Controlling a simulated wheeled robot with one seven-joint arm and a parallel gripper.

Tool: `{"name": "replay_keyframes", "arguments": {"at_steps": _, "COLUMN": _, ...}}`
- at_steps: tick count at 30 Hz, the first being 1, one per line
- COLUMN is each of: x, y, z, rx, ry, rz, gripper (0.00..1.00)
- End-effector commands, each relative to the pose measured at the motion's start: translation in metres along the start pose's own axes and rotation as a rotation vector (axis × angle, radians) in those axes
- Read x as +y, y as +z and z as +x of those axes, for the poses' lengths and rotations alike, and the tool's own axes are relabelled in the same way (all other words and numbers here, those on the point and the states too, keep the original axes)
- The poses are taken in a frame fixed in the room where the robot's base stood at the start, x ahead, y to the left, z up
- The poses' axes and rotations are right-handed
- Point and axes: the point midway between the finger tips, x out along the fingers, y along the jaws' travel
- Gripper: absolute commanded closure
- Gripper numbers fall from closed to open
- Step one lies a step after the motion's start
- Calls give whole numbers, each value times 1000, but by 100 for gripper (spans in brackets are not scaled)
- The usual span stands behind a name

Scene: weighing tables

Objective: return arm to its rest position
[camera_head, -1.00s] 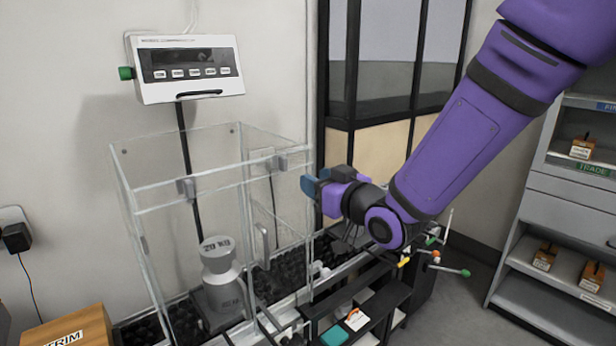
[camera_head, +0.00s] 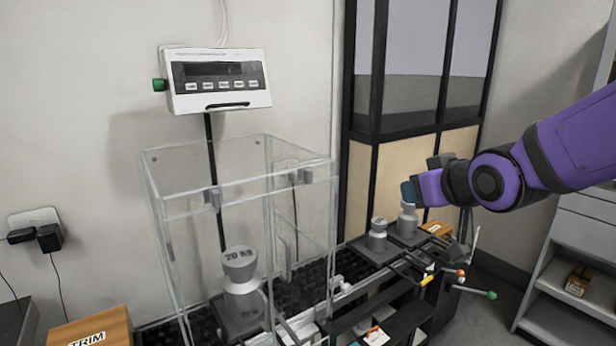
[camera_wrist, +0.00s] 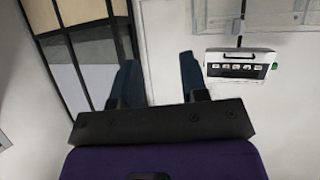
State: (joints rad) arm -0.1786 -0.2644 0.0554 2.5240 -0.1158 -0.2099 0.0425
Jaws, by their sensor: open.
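My purple arm reaches in from the right in the head view. My gripper (camera_head: 408,191) is held in the air to the right of the clear weighing enclosure, in front of the wood-panelled partition. In the wrist view my gripper (camera_wrist: 158,82) shows two blue fingers spread wide apart, with nothing between them but pale wall. It touches nothing that I can see. A grey weight marked 20 KG (camera_head: 240,285) stands upright inside the clear enclosure (camera_head: 305,215).
A white display unit (camera_head: 217,82) hangs on the wall, also in the wrist view (camera_wrist: 240,66). Two smaller grey weights (camera_head: 377,236) (camera_head: 407,220) stand on the bench beneath my gripper. A TRIM box (camera_head: 95,328) sits front left. Grey shelving (camera_head: 560,255) stands right.

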Motion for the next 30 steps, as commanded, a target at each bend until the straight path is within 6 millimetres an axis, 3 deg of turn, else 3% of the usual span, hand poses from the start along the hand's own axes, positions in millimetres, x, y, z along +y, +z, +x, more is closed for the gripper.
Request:
{"name": "replay_keyframes", "arguments": {"at_steps": 3, "x": 22, "y": 11, "z": -37, "rx": -114, "ry": 61, "rz": 38, "gripper": 60}}
{"name": "replay_keyframes", "arguments": {"at_steps": 9, "x": 42, "y": 39, "z": -103, "rx": -320, "ry": 128, "rz": 117, "gripper": 60}}
{"name": "replay_keyframes", "arguments": {"at_steps": 15, "x": 46, "y": 70, "z": -167, "rx": -505, "ry": 155, "rz": 202, "gripper": 60}}
{"name": "replay_keyframes", "arguments": {"at_steps": 18, "x": 43, "y": 82, "z": -190, "rx": -569, "ry": 157, "rz": 232, "gripper": 60}}
{"name": "replay_keyframes", "arguments": {"at_steps": 23, "x": 40, "y": 91, "z": -208, "rx": -625, "ry": 156, "rz": 255, "gripper": 60}}
{"name": "replay_keyframes", "arguments": {"at_steps": 30, "x": 40, "y": 92, "z": -210, "rx": -629, "ry": 155, "rz": 257, "gripper": 60}}
